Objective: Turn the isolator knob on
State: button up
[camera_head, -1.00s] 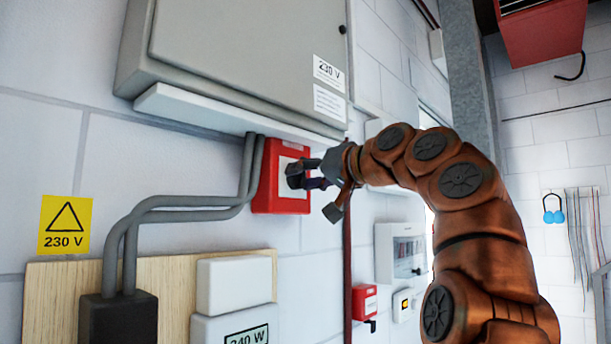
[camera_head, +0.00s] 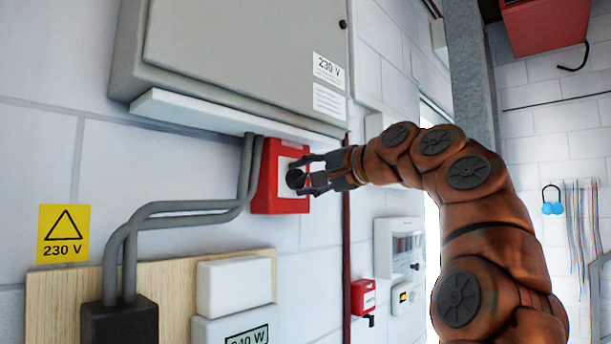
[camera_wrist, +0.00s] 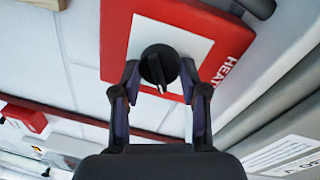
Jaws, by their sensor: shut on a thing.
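The isolator is a red box (camera_head: 264,203) with a white plate, mounted on the wall below the grey cabinet. Its round black knob (camera_head: 295,178) sits on the white plate. In the wrist view the knob (camera_wrist: 159,66) has a raised pointer bar that runs nearly upright in the picture, tilted slightly. Red-box lettering beginning "HEAT" shows beside the plate in that view. My gripper (camera_head: 304,178) reaches in from the right and is shut on the knob, with one finger on each side. The wrist view shows both fingertips (camera_wrist: 159,82) at the knob's edges.
The grey cabinet (camera_head: 235,60) overhangs the box, with a white ledge (camera_head: 220,112) close above it. Grey conduits (camera_head: 180,210) run along its left side. A thin dark red pipe (camera_head: 346,250) and a smaller red box (camera_head: 363,297) are to the right.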

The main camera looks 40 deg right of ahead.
jog(key=m, duration=0.4)
jog(key=shift+w+f+y, duration=0.1)
jog(key=shift+f+y, duration=0.05)
jog(key=shift+y, duration=0.25)
jog(key=shift+d+m, duration=0.1)
jog(key=shift+m, duration=0.5)
jog(key=o, duration=1.1)
jog(key=shift+o, duration=0.2)
jog(key=v, duration=1.2)
